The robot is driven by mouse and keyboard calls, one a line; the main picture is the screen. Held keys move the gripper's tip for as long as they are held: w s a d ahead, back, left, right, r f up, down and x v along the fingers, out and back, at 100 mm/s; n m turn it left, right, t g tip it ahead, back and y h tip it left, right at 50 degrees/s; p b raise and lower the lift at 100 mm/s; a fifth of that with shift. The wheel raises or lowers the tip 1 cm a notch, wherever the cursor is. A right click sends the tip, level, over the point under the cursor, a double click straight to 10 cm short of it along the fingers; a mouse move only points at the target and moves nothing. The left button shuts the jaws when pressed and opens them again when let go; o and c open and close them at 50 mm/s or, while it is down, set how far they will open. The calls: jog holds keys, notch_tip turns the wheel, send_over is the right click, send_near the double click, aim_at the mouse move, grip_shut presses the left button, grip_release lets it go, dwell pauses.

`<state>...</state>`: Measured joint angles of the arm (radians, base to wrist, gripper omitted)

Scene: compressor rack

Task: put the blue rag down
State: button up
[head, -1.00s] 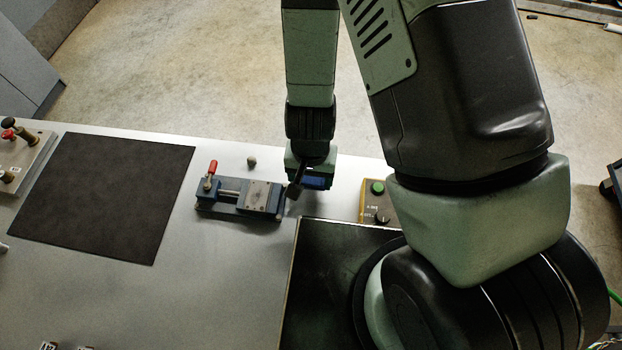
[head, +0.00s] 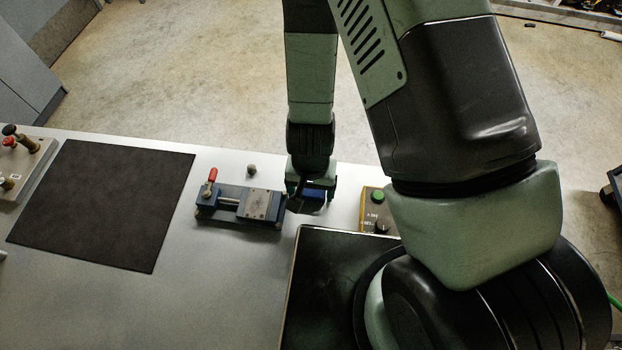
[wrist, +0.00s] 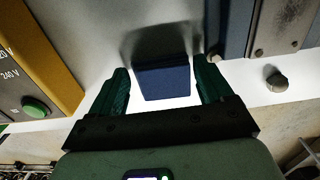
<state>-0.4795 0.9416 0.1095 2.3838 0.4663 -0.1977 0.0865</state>
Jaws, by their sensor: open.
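The blue rag (wrist: 162,82) shows in the wrist view as a dark blue folded piece between my gripper's fingers. My gripper (wrist: 162,84) is open, with a gap between the rag and each green finger. In the head view my gripper (head: 311,193) is low over the bench, just right of the vise, and the blue rag (head: 314,195) shows at its fingers. A shadow lies close to the rag on the grey bench top. I cannot tell from these views whether the rag rests fully on the bench.
A blue vise (head: 240,205) with a red handle stands close left of my gripper. A yellow control box (head: 374,208) with a green button is to the right. A black mat (head: 105,205) lies at left. A small knob (head: 251,169) stands behind the vise. Bare bench lies between mat and vise.

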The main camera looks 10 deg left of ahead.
notch_tip(320, 180, up, 12)
dwell(0.5)
notch_tip(320, 180, up, 10)
jog(key=t+y, duration=0.1)
jog(key=y, duration=0.1)
send_over(311, 192)
jog(key=w+d, duration=0.1)
jog(key=w, duration=0.2)
jog(key=s+d+r+t, duration=0.1)
jog(key=d+r, duration=0.3)
jog(key=r, duration=0.3)
jog(key=d+r+t, duration=0.2)
jog(key=d+r, duration=0.2)
jog(key=r, duration=0.4)
jog(key=s+d+r+t+h, duration=0.1)
jog(key=s+d+r+h, duration=0.1)
jog(key=s+d+r, duration=0.4)
jog(key=shift+s+d+r+t, duration=0.2)
jog(key=shift+d+r+t, duration=0.15)
jog(key=shift+d, duration=0.1)
jog(key=shift+o, duration=0.3)
